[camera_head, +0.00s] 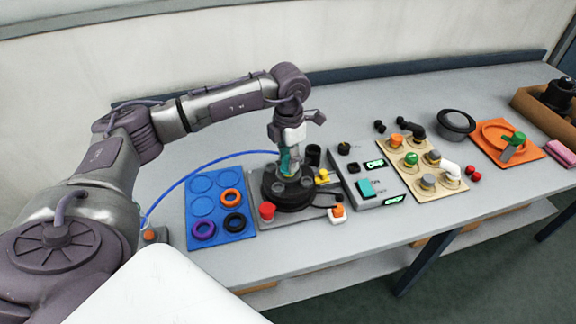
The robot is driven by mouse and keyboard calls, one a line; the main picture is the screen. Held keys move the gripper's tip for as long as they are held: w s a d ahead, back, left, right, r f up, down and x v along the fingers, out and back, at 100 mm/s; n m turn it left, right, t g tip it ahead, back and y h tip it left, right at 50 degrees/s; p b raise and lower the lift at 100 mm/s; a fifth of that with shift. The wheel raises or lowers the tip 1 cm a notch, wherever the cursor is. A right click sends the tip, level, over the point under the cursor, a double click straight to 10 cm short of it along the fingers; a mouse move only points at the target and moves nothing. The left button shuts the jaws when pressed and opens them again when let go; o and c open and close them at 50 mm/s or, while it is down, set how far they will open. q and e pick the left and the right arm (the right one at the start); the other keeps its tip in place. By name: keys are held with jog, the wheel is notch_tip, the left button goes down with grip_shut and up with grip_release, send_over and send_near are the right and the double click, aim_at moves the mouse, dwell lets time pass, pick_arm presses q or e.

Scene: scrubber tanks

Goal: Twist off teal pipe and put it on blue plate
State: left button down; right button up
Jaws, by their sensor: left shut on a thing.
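The teal pipe (285,160) stands on the black round fixture (288,187) in the middle of the bench, mostly hidden by my left gripper (289,161). My left gripper reaches down from above and is shut on the teal pipe. The blue plate (222,182) lies just left of the fixture. It has round recesses, with an orange ring (231,198), a purple ring (204,229) and a black ring (234,222) on it. The two upper-left recesses look empty. My right gripper is not in view.
A grey control box (366,172) stands right of the fixture. Further right are a beige board (421,168) with knobs and pipes, a black bowl (456,122), an orange tray (507,140) and a cardboard box (545,112). A blue hose (190,173) arches over the blue plate.

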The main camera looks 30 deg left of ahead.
pick_arm(q)
jog(key=shift+n, duration=0.8)
jog(key=shift+n, duration=0.3)
jog(key=c, duration=0.7)
grip_release()
jog(key=o, duration=0.7)
jog(key=shift+r, duration=0.15)
